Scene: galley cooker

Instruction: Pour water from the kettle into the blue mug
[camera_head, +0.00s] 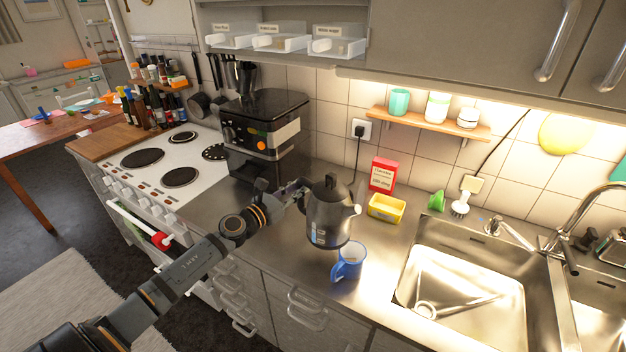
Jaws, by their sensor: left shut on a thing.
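The dark kettle (327,212) is at the middle of the picture, above the steel counter and looking nearly upright, its spout towards the right. My left gripper (300,190) is shut on the kettle at its left side, where the handle is; the fingertips are partly hidden. The blue mug (347,262) stands upright on the counter near the front edge, just below and right of the kettle in the picture. Its handle points left and its inside looks pale. No water stream shows. I cannot tell whether the kettle's base touches the counter. My right gripper is out of view.
A coffee machine (266,135) stands behind the left gripper. A yellow tray (386,208) and a red box (383,174) are right of the kettle. The sink (410,262) lies right of the mug. The cooker (165,165) is at the left.

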